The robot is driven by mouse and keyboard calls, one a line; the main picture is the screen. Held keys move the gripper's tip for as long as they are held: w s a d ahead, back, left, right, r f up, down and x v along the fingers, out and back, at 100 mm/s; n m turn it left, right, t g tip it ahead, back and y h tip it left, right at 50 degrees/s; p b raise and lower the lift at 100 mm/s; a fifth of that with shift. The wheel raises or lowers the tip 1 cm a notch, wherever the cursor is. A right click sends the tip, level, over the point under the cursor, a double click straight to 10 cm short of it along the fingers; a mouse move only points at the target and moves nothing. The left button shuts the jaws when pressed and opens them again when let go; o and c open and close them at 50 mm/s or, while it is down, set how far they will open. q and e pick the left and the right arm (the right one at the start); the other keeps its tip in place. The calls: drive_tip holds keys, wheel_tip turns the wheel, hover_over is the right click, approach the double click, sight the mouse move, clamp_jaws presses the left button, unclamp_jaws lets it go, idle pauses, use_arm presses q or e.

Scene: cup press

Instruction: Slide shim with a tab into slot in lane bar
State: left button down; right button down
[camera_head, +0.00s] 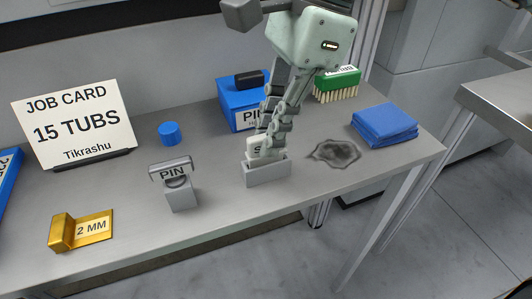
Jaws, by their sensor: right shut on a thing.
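A brass-coloured piece marked "2 MM" (92,229), with a flat plate and a raised block at its left end, lies on the table at the front left; it looks like the shim with its tab. I cannot pick out a lane bar or its slot for certain. My right gripper (262,143) points down, shut on a pale block with a letter S (258,154). The pale block is at the top of a grey box-like holder (267,174); its lower part is hidden, and I cannot tell how deep it sits. My left gripper is not in view.
A grey PIN piece (181,195) and a blue cylinder (169,133) stand left of the holder. A blue box (233,101), a green brush (338,82), a folded blue cloth (385,125) and a dark stain (336,153) are around it. A job card (74,125) stands behind.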

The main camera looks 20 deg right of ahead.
drive_tip(key=shift+r, duration=0.15)
drive_tip(key=shift+r+p, duration=0.9)
drive_tip(key=shift+r, duration=0.9)
drive_tip(key=shift+f+b, duration=2.55)
drive_tip(key=shift+f, duration=0.05)
drive_tip(key=c, duration=1.5)
unclamp_jaws()
drive_tip(key=shift+r, duration=0.1)
drive_tip(key=shift+a+r+p+v, duration=0.1)
drive_tip(key=shift+a+p+v, duration=0.2)
drive_tip(key=shift+p+v, duration=0.9)
drive_tip(key=shift+a+r+p+v, duration=0.1)
drive_tip(key=shift+a+p+v, duration=0.15)
drive_tip(key=shift+p+v, duration=0.95)
drive_tip(key=shift+a+r+p+v, duration=0.1)
drive_tip(key=shift+a+p+v, duration=0.3)
drive_tip(key=shift+v, duration=1.6)
drive_tip(key=shift+d, duration=0.1)
drive_tip(key=shift+f, duration=0.1)
